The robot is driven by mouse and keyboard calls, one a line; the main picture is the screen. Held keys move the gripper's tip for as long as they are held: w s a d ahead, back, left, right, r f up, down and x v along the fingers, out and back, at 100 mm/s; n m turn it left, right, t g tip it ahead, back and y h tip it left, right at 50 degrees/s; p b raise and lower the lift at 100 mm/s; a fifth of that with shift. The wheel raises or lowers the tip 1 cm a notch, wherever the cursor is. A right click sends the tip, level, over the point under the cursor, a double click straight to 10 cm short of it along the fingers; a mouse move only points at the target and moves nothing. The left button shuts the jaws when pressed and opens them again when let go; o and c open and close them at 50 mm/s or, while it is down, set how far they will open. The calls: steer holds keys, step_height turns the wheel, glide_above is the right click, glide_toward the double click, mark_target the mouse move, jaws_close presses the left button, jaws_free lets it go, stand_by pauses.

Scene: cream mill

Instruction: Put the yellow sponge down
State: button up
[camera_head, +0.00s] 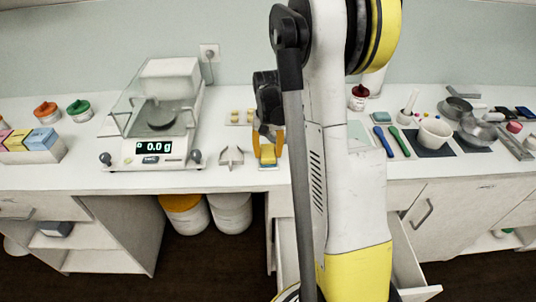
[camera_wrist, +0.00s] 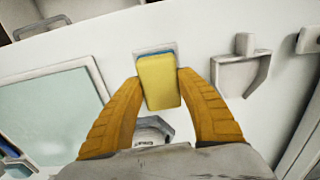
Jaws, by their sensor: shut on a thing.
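The yellow sponge (camera_wrist: 158,84) is between the two orange fingers of my gripper (camera_wrist: 157,80) in the wrist view. The fingers are shut on its sides. In the head view the sponge (camera_head: 267,157) shows below my gripper (camera_head: 268,146), near the front edge of the white worktop (camera_head: 230,178). A thin blue edge and a pale grey flat piece (camera_wrist: 172,46) show just behind the sponge in the wrist view. I cannot tell whether the sponge touches what is below it.
A balance reading 0.0 g (camera_head: 155,148) stands to the left, with a grey metal bracket (camera_head: 231,157) between it and my gripper. Blue (camera_head: 383,141) and green (camera_head: 399,142) tools and a white mortar (camera_head: 433,133) lie to the right. An open drawer (camera_head: 412,270) is below.

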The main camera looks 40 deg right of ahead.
steer(key=shift+f, duration=0.2)
steer(key=o, duration=1.2)
steer(key=shift+r, duration=0.1)
steer(key=shift+r, duration=0.1)
